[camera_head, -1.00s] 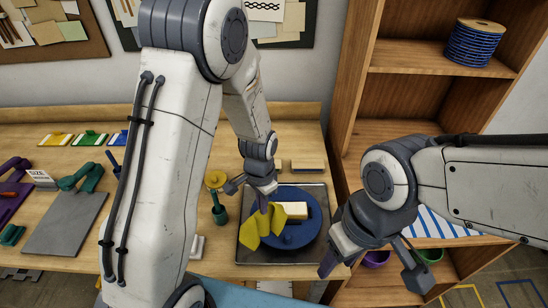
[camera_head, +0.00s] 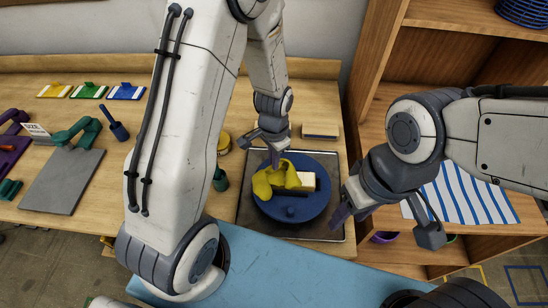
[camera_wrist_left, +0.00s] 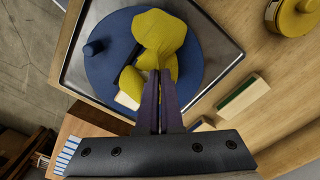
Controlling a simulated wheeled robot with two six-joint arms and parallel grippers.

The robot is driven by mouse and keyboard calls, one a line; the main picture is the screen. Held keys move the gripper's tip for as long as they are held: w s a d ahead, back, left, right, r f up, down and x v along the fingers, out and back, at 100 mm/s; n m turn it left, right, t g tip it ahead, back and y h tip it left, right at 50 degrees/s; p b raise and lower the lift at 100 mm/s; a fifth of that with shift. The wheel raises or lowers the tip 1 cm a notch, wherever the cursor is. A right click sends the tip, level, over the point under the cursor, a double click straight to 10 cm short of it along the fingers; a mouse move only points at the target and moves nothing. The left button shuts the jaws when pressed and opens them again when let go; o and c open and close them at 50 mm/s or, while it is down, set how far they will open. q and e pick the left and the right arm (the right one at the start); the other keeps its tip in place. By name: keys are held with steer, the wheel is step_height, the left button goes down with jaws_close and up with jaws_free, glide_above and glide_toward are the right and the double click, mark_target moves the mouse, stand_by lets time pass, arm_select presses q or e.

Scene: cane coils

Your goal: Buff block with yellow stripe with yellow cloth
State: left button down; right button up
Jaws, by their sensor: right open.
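A pale block (camera_head: 308,181) lies on the round blue turntable (camera_head: 291,211), which sits on a dark metal tray (camera_head: 244,220). Its stripe cannot be made out. The yellow cloth (camera_head: 268,182) is bunched over the block's left part and the turntable, hiding some of the block. My left gripper (camera_head: 276,160) is shut on the cloth from above. In the left wrist view its purple fingers (camera_wrist_left: 158,78) are close together at the cloth (camera_wrist_left: 160,40), with a pale corner of the block (camera_wrist_left: 127,99) showing beside them. My right gripper (camera_head: 340,214) is open and empty, right of the tray.
A blue-striped block (camera_head: 320,131) lies behind the tray; a green-striped block (camera_wrist_left: 242,96) shows in the wrist view. A yellow-lidded tin (camera_head: 223,142) stands left of the tray. A grey board (camera_head: 62,180) lies further left. Wooden shelving (camera_head: 460,45) stands at the right.

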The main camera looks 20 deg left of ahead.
mark_target(274, 177)
arm_select(q)
step_height(274, 177, down, 3)
steer(key=shift+d+f+b, duration=0.1)
steer(key=shift+b, duration=0.75)
steer(key=c, duration=1.5)
jaws_free()
steer(key=o, duration=1.5)
steer(key=shift+f+b, duration=0.8)
steer(key=shift+f, duration=0.25)
steer(key=shift+s, duration=0.1)
jaws_close()
steer(key=shift+r, duration=0.2)
